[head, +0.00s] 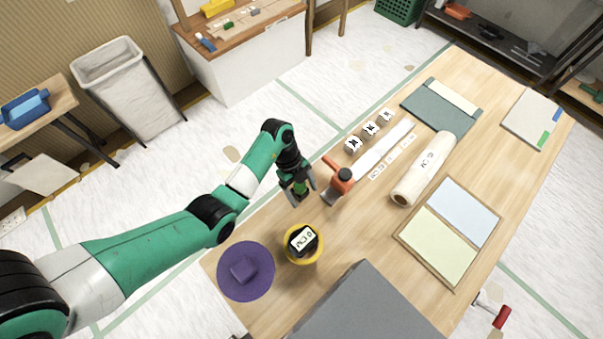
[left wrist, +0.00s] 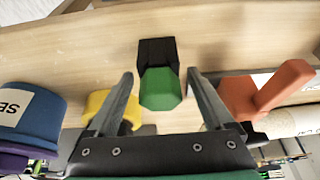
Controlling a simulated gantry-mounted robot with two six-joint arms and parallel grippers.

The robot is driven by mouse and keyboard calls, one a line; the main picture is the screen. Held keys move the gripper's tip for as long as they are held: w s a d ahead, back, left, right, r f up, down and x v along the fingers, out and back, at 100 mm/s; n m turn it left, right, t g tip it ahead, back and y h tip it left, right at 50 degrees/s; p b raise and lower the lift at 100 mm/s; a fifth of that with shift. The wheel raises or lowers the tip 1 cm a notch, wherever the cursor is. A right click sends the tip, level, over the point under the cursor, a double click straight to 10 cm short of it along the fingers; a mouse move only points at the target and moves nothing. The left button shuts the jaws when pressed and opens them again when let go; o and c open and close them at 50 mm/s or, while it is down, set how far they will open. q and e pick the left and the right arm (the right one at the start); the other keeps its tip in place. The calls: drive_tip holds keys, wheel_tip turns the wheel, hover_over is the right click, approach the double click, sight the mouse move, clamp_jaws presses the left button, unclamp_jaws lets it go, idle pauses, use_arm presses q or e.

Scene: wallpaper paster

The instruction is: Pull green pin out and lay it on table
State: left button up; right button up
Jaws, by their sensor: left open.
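The green pin (left wrist: 160,90) has a many-sided green head with a black block directly behind it in the left wrist view; I cannot tell whether the black part is its holder. A bit of its green also shows in the head view (head: 301,188). My left gripper (head: 299,191) is open near the table's left edge. In the left wrist view its two fingers (left wrist: 160,88) stand on either side of the green head, with gaps on both sides. The pin's lower end is hidden. The wooden table (head: 375,225) has bare wood around the pin.
An orange-handled tool (head: 341,180) stands close right of my left gripper. A yellow-rimmed round item (head: 303,245) with a labelled dark top and a purple disc (head: 262,285) lie nearer. A white roll (head: 422,170) and a two-panel board (head: 440,245) lie farther right.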

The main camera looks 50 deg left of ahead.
use_arm(q)
clamp_jaws()
idle(0.6)
